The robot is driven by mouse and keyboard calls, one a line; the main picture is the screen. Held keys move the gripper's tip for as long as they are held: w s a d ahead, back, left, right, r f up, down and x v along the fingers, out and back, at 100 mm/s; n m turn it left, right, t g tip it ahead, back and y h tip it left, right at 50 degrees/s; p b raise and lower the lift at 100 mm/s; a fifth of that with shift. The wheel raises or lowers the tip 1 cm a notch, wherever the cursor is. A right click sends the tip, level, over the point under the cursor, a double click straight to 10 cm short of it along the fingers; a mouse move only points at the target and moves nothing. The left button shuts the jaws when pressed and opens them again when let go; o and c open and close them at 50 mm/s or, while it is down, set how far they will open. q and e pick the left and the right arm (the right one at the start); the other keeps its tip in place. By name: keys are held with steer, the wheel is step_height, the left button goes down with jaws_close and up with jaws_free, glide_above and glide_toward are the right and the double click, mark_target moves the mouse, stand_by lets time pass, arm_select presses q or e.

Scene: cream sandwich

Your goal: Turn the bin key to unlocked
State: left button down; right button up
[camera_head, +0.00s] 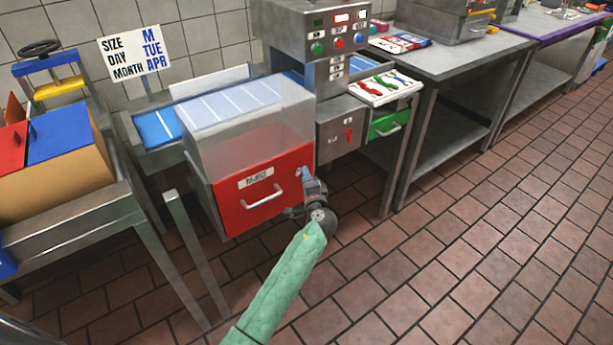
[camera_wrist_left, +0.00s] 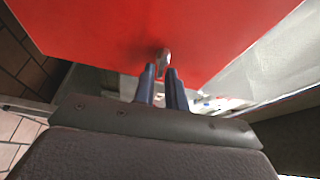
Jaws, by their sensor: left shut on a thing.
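The red reject bin (camera_head: 233,206) has a white label and a pale bar handle (camera_head: 262,197) on its front. The small metal bin key (camera_wrist_left: 163,58) sticks out of the red front in the left wrist view, near one edge of the panel. My left gripper (camera_head: 304,174) is at the upper right of the bin front. In the left wrist view its two dark fingers (camera_wrist_left: 162,72) are shut on the key from both sides. The lock around the key is mostly hidden in the head view. I cannot read which way the key is turned. My right gripper is not in view.
A clear cover (camera_head: 250,135) stands above the bin. A steel table leg (camera_head: 195,255) stands at the left. The tiled floor (camera_head: 470,240) at right is clear.

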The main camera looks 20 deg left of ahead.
arm_select(q)
steer(key=shift+a+f, duration=0.1)
steer(key=shift+f, duration=0.05)
steer(key=c, duration=1.6)
jaws_free()
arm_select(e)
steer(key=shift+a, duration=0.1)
arm_select(q)
steer(key=shift+s, duration=0.1)
